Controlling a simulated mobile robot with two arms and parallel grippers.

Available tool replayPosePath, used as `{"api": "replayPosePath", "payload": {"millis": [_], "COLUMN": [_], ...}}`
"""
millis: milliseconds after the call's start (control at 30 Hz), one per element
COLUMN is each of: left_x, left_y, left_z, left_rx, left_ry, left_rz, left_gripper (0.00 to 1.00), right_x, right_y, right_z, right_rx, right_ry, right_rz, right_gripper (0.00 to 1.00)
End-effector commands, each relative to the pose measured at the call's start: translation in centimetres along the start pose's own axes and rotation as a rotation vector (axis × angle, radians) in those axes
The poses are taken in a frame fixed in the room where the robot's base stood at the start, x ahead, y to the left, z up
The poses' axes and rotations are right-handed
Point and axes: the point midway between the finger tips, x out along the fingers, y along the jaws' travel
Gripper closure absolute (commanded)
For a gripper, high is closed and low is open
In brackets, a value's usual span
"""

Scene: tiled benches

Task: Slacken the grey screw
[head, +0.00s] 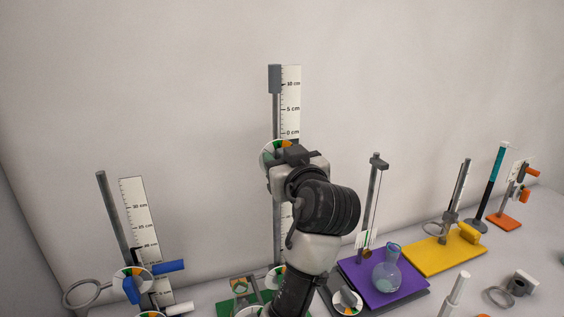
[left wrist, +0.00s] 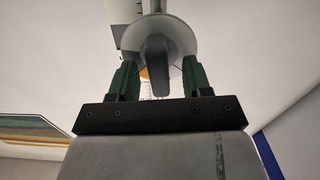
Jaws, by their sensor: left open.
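A stand with a grey rod (head: 276,112), a grey block at its top and a white scale (head: 292,100) rises at the middle of the head view. A round dial with coloured sectors (head: 267,150) on it is partly hidden by my left gripper (head: 292,153). In the left wrist view, a grey screw (left wrist: 155,70) with a flat wing in front of a pale disc lies between the two green fingers of my left gripper (left wrist: 158,78). The fingers are apart, one on each side of the wing, with visible gaps. My right gripper is not seen.
On the left stands a rod with a ring, scale (head: 134,205) and blue handle (head: 170,266). On the right are a purple platform (head: 362,285) with a flask (head: 387,272), a yellow base (head: 418,256) and further stands. A wall is behind.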

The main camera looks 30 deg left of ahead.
Motion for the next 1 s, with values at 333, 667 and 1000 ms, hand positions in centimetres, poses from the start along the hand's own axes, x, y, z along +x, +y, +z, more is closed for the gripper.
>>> {"api": "replayPosePath", "payload": {"millis": [333,667,1000], "left_x": [0.0,0.0,0.0], "left_y": [0.0,-0.1,-0.3], "left_z": [0.0,0.5,0.4], "left_rx": [0.0,-0.076,-0.319], "left_ry": [0.0,-0.002,-0.001], "left_rz": [0.0,0.0,0.0], "left_gripper": [0.94,1.0,1.0], "right_x": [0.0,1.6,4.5], "right_y": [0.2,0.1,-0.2], "right_z": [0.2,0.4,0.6], "right_rx": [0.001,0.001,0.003], "right_ry": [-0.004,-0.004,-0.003], "right_rz": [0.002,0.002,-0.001], "right_gripper": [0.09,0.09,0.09]}}
